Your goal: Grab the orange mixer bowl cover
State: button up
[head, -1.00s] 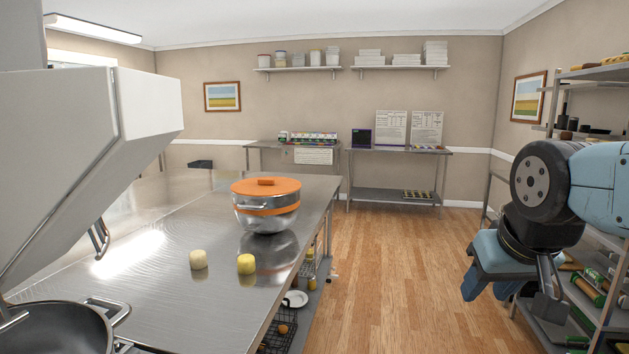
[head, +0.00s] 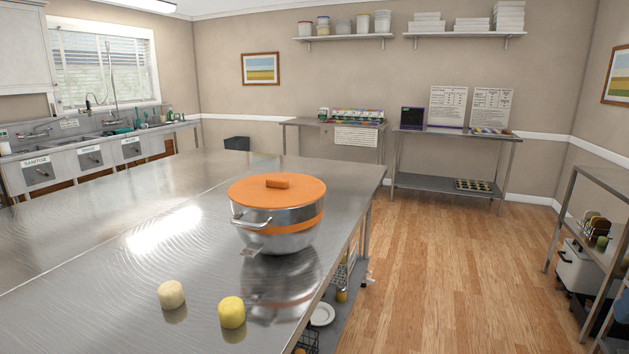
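The orange mixer bowl cover (head: 300,191) is a round, flat lid with a small raised orange handle on top. It rests on the silver mixer bowl (head: 278,242), which has an orange band around it and a metal handle on its left side. The bowl stands near the right edge of the steel table (head: 120,255). Nothing covers the lid in the head view. My gripper is not in view now.
A pale lump (head: 171,295) and a yellow lump (head: 232,312) lie on the table in front of the bowl. Open wooden floor (head: 450,270) lies to the right of the table. A metal shelf rack (head: 600,250) stands at the far right.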

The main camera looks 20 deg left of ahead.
aim_at(275, 191)
jog(key=u, duration=0.3)
jog(key=i, duration=1.1)
jog(key=u, duration=0.55)
